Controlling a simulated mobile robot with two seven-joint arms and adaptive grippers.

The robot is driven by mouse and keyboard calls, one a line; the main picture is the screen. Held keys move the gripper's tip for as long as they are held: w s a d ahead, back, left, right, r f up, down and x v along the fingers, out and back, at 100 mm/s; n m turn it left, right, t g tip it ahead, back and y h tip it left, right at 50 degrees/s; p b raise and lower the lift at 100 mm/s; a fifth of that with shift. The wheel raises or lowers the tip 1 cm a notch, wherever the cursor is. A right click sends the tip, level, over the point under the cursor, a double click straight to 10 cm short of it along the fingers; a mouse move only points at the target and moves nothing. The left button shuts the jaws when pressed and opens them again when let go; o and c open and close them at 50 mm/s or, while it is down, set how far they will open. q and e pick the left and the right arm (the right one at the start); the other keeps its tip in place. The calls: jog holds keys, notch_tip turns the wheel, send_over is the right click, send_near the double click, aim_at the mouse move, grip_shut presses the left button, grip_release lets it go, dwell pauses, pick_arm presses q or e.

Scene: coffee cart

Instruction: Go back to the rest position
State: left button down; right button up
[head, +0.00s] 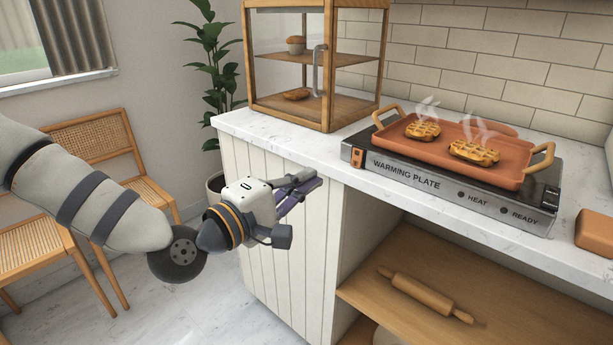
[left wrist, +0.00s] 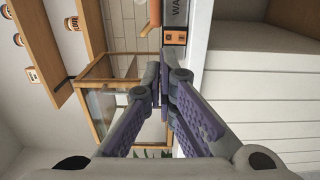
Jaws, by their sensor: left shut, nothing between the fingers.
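My left arm comes in from the left in the head view. Its gripper (head: 306,186) is shut and empty, in front of the white panelled cabinet, near the counter's front edge and a little below its top. In the left wrist view the two purple-padded fingers (left wrist: 160,95) meet at their tips with nothing between them. My right gripper is in neither view.
The white counter (head: 290,150) holds a wood-framed display case (head: 330,122) with pastries and a warming plate (head: 440,184). A terracotta tray (head: 395,142) with steaming waffles sits on the plate. A rolling pin (head: 425,296) lies on the lower shelf. Chairs (head: 95,145) stand left.

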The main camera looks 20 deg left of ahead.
pick_arm(q)
jog(key=s+d+f+m+g, duration=0.25)
jog(key=s+f, duration=0.25)
jog(key=f, duration=0.3)
jog(key=s+d+f+m+g+y+p, duration=0.1)
jog(key=s+f+m+g, duration=0.1)
jog(key=s+f+g, duration=0.35)
jog(key=s+d+f+m+g, duration=0.15)
jog(key=s+f, duration=0.35)
jog(key=f, duration=0.5)
jog(key=s+a+f+m+g+y, duration=0.1)
jog(key=s+a+f+m+g, duration=0.1)
jog(key=s, duration=0.7)
jog(key=s+a+f+m+g+y, duration=0.2)
jog(key=s+a+f+m+g, duration=0.1)
jog(key=s, duration=0.7)
jog(key=s+a+f+m+g+y, duration=0.2)
jog(key=s+a+f+g, duration=0.1)
jog(key=s, duration=0.6)
jog(key=shift+s+a+f+m+g+p, duration=0.15)
jog(key=shift+s+f+m+g+p, duration=0.25)
jog(key=shift+f+g, duration=0.5)
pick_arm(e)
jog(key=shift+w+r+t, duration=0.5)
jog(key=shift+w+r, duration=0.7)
